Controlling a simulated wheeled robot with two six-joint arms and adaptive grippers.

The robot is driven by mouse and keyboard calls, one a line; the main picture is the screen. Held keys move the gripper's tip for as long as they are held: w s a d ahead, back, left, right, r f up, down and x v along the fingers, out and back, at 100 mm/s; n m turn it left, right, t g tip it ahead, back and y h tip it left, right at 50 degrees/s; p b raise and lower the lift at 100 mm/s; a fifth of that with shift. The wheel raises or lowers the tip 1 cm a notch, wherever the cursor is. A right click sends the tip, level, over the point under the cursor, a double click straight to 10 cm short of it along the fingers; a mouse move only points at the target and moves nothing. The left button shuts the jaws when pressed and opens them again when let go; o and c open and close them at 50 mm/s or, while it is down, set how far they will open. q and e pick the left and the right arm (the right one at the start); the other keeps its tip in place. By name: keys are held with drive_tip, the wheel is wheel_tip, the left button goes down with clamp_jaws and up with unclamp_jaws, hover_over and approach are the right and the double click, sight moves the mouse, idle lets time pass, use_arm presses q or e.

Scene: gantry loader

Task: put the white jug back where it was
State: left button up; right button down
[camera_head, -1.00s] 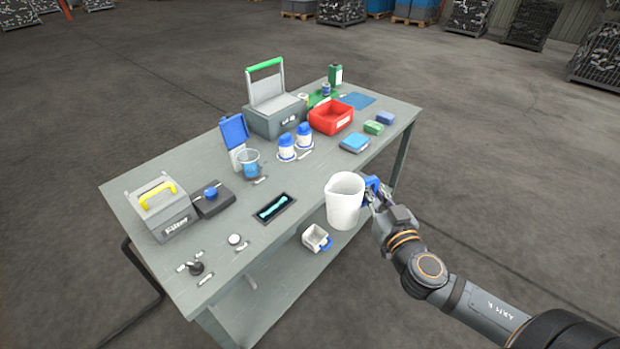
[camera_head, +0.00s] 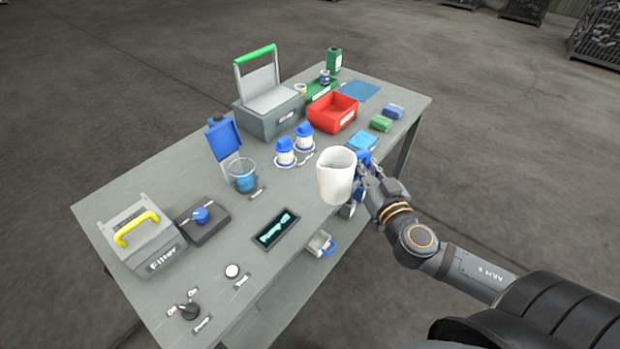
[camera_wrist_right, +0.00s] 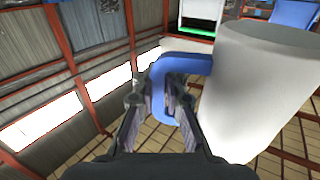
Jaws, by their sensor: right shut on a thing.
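The white jug (camera_head: 336,176) has a blue handle and is upright, in front of the table's near edge area in the head view. My right gripper (camera_head: 364,178) is shut on its blue handle, on the jug's right side. In the right wrist view the jug (camera_wrist_right: 262,90) fills the right side, and the gripper fingers (camera_wrist_right: 165,105) close around the blue handle (camera_wrist_right: 160,88). The table (camera_head: 190,160) is grey. Whether the jug's base touches the tabletop cannot be told. My left gripper is not in view.
A small white container (camera_head: 318,243) sits lower, by the table's near edge. A red bin (camera_head: 333,112) stands behind.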

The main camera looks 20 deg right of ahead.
drive_tip(key=shift+s, duration=0.1)
use_arm(q)
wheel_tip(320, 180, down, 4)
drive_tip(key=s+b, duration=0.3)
drive_tip(key=b, duration=0.1)
use_arm(e)
drive_tip(key=w+f, duration=0.3)
drive_tip(key=w, duration=0.1)
drive_tip(key=w+f+b, duration=0.1)
drive_tip(key=w+f, duration=0.2)
drive_tip(key=w, duration=0.1)
drive_tip(key=w+f, duration=0.3)
drive_tip(key=w, duration=0.2)
drive_tip(key=shift+w+d+b, duration=0.1)
drive_tip(key=shift+b, duration=0.3)
drive_tip(key=shift+w+f, duration=0.15)
drive_tip(key=shift+f, duration=0.15)
wheel_tip(320, 180, down, 3)
drive_tip(key=shift+b, duration=0.55)
drive_tip(key=shift+f, duration=0.15)
drive_tip(key=c, duration=1.4)
unclamp_jaws()
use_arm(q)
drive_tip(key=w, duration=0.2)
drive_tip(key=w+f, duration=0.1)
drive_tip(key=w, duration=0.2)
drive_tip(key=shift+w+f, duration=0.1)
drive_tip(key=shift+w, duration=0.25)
